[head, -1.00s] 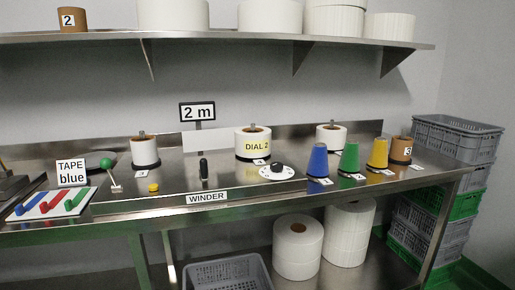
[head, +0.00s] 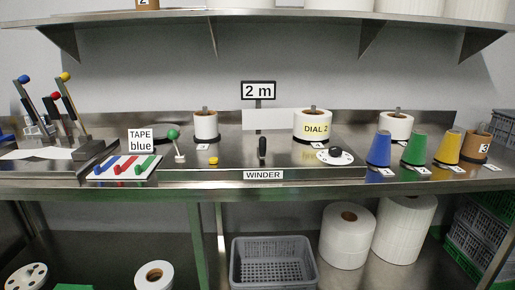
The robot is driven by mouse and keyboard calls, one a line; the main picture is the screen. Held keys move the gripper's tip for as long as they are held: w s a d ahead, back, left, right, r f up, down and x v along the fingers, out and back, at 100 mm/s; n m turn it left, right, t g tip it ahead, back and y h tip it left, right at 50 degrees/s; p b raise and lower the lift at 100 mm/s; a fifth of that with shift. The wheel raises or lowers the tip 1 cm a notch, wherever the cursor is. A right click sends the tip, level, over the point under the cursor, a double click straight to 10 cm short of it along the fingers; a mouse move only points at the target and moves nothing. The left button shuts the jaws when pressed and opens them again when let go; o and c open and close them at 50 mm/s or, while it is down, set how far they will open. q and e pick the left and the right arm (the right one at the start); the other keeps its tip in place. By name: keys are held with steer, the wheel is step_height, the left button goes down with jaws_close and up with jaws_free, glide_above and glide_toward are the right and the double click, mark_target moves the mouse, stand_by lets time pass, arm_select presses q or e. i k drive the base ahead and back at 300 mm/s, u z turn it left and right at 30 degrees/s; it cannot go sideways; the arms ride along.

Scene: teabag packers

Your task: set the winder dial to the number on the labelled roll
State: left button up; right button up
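The winder dial (head: 335,156) is a white disc with a black knob, at the right end of the winder plate on the steel bench. Its numbers and setting are too small to read. A "WINDER" sign (head: 263,175) is on the plate's front edge, and a "2 m" sign (head: 258,91) stands behind. Neither of my grippers shows in the head view.
Blue (head: 379,149), green (head: 416,150) and yellow (head: 449,149) cones stand right of the dial. A black lever (head: 262,148), a yellow button (head: 213,161) and a green-knobbed lever (head: 174,136) are to its left. A grey basket (head: 272,262) is below the bench.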

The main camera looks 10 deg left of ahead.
mark_target(335, 151)
steer(key=k, duration=0.5)
steer(key=u, duration=0.9)
steer(key=i, duration=1.15)
steer(key=z, duration=0.3)
